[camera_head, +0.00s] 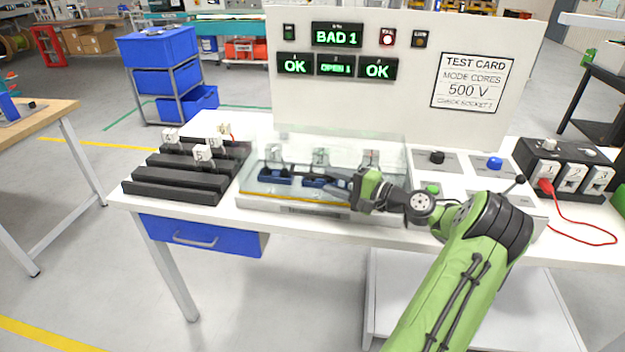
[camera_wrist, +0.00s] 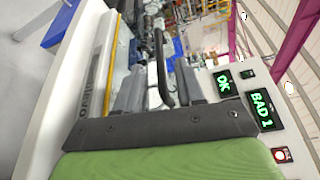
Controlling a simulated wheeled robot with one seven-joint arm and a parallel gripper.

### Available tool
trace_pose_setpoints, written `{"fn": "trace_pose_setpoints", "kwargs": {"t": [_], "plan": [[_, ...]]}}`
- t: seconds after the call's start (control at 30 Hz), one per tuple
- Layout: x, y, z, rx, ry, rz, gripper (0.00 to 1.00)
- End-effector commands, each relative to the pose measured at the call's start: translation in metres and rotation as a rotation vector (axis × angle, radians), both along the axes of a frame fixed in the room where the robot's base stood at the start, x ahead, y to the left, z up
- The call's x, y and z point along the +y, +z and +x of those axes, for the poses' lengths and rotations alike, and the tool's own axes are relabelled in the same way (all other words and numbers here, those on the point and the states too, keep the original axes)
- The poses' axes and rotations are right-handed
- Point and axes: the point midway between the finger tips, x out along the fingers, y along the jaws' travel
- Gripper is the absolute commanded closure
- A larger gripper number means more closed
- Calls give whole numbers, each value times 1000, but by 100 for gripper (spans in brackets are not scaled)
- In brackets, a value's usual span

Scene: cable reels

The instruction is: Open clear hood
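The clear hood (camera_head: 395,150) is a see-through box on the white bench, down over a fixture with several labelled blocks and blue parts (camera_head: 275,176). A yellow strip runs along its front lower edge. My gripper (camera_head: 345,183) is at the hood's front right, pointing left. In the wrist view its two grey fingers (camera_wrist: 158,92) are spread apart. A dark bar, seemingly the hood's handle (camera_wrist: 163,65), shows between and beyond them. I cannot tell whether either finger touches it. My wrist hides the hood's right front.
The panel (camera_head: 400,105) behind reads BAD 1, OK, OPEN 1, OK, with a red lamp lit. A black rack (camera_head: 180,185) with numbered blocks stands left. Black and blue knobs (camera_head: 494,163) and a socket box (camera_head: 570,165) with a red cable stand right.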

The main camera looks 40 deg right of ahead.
Motion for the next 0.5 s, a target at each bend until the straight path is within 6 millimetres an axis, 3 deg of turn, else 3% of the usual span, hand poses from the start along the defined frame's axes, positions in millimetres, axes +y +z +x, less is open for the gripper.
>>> {"fn": "trace_pose_setpoints", "kwargs": {"t": [0.1, 0.23, 0.5], "plan": [[9, -3, 28, -1, 4, -2, 62], [14, -4, 48, -1, 2, -3, 62], [16, -4, 57, 0, 0, -2, 62]]}}
